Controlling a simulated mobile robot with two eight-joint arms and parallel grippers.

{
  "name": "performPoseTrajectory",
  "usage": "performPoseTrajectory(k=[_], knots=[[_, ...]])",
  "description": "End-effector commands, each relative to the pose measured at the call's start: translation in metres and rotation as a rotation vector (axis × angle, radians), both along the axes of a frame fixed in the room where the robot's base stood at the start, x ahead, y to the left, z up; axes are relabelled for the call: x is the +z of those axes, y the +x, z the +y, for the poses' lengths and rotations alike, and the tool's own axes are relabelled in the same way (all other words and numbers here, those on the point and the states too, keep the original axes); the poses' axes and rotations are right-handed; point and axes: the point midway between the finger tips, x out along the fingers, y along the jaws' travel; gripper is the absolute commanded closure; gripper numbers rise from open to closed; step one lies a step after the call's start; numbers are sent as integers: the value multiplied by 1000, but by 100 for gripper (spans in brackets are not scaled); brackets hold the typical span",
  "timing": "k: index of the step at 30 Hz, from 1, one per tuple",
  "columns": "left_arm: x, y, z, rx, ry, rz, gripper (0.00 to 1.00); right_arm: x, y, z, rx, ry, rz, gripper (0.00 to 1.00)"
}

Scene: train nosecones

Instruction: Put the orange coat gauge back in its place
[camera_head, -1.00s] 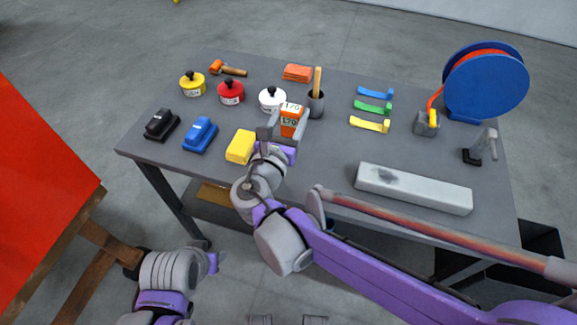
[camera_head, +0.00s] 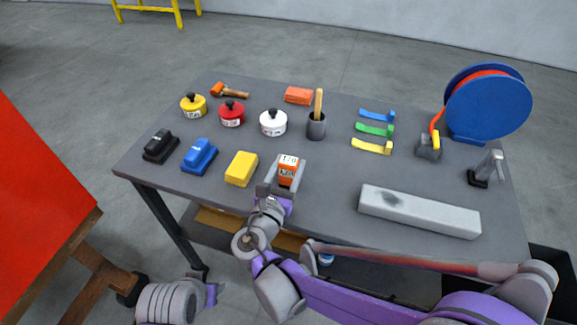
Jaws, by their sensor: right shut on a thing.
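The orange coat gauge (camera_head: 287,174) is a small orange block with a white label reading "170". My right gripper (camera_head: 286,166) is shut on it, with grey fingers on both sides. It shows over the near part of the grey table, just right of the yellow sponge-like block (camera_head: 241,169). I cannot tell whether the gauge touches the tabletop. My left gripper (camera_head: 212,292) is low at the left, off the table's near side and away from the gauge. Its fingers are too unclear to read.
On the table (camera_head: 330,175) stand a white tin (camera_head: 273,122), a grey cup with a brush (camera_head: 316,126), a blue block (camera_head: 199,156), a long pale bar (camera_head: 418,211) and a blue reel (camera_head: 487,103). Bare tabletop lies between the gauge and the bar. A red panel (camera_head: 35,215) stands at left.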

Motion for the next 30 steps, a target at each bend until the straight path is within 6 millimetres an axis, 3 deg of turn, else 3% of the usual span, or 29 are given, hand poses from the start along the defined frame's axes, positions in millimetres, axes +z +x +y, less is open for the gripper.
performPoseTrajectory(k=[5,6,10,22,30], knots=[[-4,0,0,0,0,1,50,-4,0,0,0,0,0,100],[-3,0,0,0,0,1,50,-3,0,0,0,0,0,38],[-2,0,0,0,0,1,50,-3,0,0,0,0,0,14],[1,0,0,0,0,0,50,1,-2,1,2,1,0,13],[-1,0,0,0,0,0,50,0,-52,19,7,2,0,13]])
